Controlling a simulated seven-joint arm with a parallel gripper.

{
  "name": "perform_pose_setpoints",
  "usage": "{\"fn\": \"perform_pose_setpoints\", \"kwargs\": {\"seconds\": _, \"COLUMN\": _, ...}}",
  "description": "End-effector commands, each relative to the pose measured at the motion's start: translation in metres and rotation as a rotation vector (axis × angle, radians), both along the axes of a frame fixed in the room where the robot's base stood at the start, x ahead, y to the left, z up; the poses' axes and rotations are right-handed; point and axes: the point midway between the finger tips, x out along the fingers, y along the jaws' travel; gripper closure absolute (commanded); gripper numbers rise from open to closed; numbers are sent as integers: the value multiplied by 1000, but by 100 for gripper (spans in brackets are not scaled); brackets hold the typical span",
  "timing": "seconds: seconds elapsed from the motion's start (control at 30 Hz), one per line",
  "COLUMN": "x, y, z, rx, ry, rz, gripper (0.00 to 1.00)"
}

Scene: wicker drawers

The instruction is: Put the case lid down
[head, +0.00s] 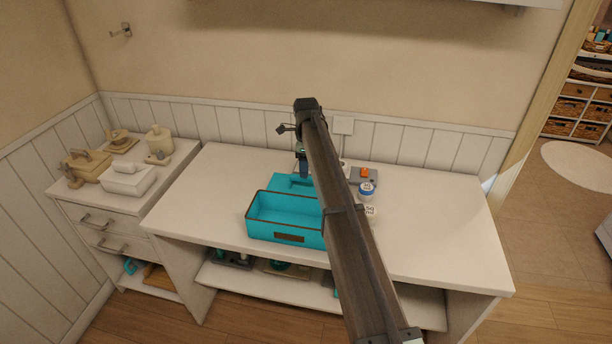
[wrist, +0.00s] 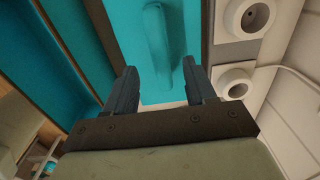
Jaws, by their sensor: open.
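The teal case (head: 284,229) stands open on the white table, its brown-edged rim upward and a dark label on its front. The teal case lid (head: 280,183) is behind it, partly hidden by the case and my arm. In the wrist view the lid (wrist: 175,15) shows a raised teal handle (wrist: 158,55), with the case's inside (wrist: 70,45) to its left. My gripper (head: 303,170) is above the lid. In the wrist view my gripper (wrist: 160,80) is open, its fingers to either side of the handle's near end. I cannot tell whether they touch it.
Right of the arm are a blue-and-white round container (head: 367,190), a white labelled one (head: 371,212) and a grey item with an orange top (head: 364,174). The table's left and right ends (head: 450,215) are clear. A wall stands close behind.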

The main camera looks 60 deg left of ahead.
Motion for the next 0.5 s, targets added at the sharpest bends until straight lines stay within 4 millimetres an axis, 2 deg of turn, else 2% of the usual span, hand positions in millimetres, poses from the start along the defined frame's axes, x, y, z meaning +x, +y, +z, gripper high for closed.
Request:
{"fn": "perform_pose_setpoints", "kwargs": {"seconds": 0.03, "x": 0, "y": 1, "z": 11, "rx": 1, "ry": -1, "rz": 0, "gripper": 45}}
{"fn": "perform_pose_setpoints", "kwargs": {"seconds": 0.2, "x": 0, "y": 0, "z": 38, "rx": 1, "ry": -1, "rz": 0, "gripper": 45}}
{"fn": "perform_pose_setpoints", "kwargs": {"seconds": 0.5, "x": 0, "y": 0, "z": 61, "rx": 0, "ry": 0, "rz": 0, "gripper": 45}}
